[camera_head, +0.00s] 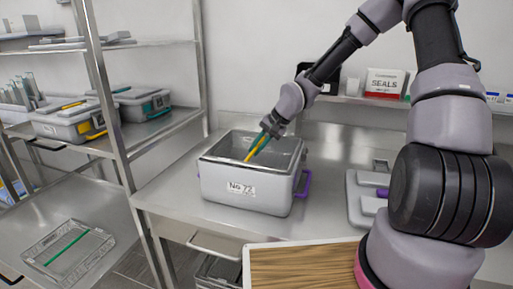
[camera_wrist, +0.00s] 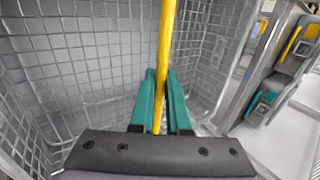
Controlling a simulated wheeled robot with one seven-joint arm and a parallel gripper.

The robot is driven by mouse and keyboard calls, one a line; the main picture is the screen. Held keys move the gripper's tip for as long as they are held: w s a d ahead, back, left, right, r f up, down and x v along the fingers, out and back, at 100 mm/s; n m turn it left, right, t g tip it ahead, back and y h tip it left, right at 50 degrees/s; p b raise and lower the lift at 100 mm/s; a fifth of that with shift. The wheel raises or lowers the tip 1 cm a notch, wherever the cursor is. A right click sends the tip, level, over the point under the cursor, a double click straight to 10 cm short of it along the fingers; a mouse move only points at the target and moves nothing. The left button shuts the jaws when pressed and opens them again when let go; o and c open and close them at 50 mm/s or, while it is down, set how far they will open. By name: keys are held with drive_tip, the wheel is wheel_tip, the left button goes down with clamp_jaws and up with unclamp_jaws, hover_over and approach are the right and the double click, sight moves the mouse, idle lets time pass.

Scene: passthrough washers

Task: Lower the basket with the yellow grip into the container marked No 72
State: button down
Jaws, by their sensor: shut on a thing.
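The container marked No 72 (camera_head: 240,207) is a grey box with purple side latches, standing open on the steel bench. My gripper (camera_head: 262,140) reaches down into its opening from above. In the wrist view, its teal fingers (camera_wrist: 162,100) are shut on the yellow grip (camera_wrist: 167,38) of a wire mesh basket (camera_wrist: 85,70). The yellow grip also shows in the head view (camera_head: 253,151), at about the container's rim. The basket's mesh body is hidden behind the container's front wall in the head view, so I cannot tell whether its bottom touches the container's floor.
A grey lid with a purple latch (camera_head: 365,202) lies right of the container. A mesh basket with a green grip (camera_head: 88,262) lies on the lower left surface. Closed containers with yellow (camera_head: 62,124) and teal latches (camera_head: 143,107) stand on the left shelf. A SEALS box (camera_head: 385,84) stands behind.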

drive_tip(key=shift+f, duration=3.65)
idle(1.4)
drive_tip(key=shift+c, duration=1.7)
unclamp_jaws()
drive_tip(key=shift+r, duration=3.5)
